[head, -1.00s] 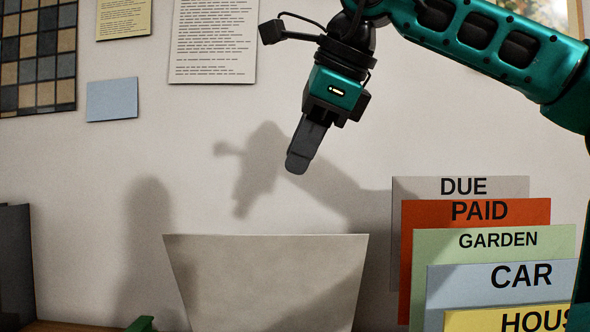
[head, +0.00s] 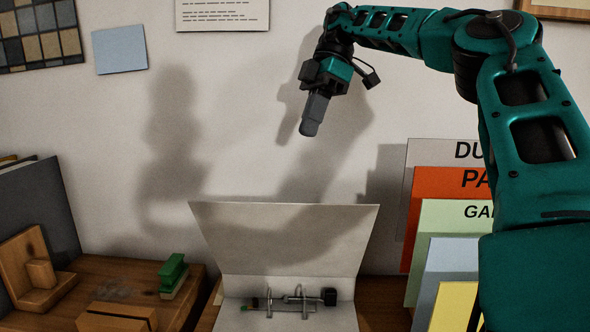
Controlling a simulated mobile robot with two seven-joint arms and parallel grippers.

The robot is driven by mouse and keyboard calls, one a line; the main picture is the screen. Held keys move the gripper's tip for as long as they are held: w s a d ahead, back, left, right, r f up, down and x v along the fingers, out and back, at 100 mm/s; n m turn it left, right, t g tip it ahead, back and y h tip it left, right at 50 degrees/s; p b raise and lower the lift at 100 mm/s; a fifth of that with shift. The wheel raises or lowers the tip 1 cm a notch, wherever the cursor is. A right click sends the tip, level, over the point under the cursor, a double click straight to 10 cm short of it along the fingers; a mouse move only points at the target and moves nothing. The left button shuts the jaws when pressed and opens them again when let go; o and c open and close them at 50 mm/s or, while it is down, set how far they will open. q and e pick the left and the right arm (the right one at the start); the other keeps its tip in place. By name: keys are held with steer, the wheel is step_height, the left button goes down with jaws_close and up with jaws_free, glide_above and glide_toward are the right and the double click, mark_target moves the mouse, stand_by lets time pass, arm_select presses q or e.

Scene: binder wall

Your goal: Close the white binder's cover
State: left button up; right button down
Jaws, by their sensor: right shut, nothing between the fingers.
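The white binder (head: 285,238) lies open on the wooden desk, its cover standing up at the back and leaning away toward the wall. Its metal rings (head: 287,298) show at the bottom of the view, with a small dark block and a green-tipped piece beside them. The binder's near part is cut off by the frame edge. My right gripper (head: 309,127) is shut and empty, pointing down, above and behind the cover's top edge, apart from it. My left gripper is not in view.
Tall labelled folders (head: 427,225) stand at the right, partly behind my right arm. At the left are a green stapler-like object (head: 173,271), a wooden block stand (head: 35,272) and a dark binder (head: 42,215).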

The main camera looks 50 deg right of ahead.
steer(key=d+m, duration=0.2)
steer(key=m, duration=0.2)
glide_toward(287, 215)
step_height(287, 215, down, 4)
steer(key=w, duration=0.3)
steer(key=shift+s+a+f+y+p, duration=0.2)
steer(key=shift+s+a, duration=0.2)
steer(key=shift+s, duration=0.15)
steer(key=shift+s+a+f+y+p, duration=0.1)
steer(key=shift+s+a+f+p, duration=0.1)
steer(key=shift+s+a, duration=0.3)
steer(key=shift+s+a+f, duration=0.1)
steer(key=shift+s+f, duration=0.05)
steer(key=shift+f, duration=0.05)
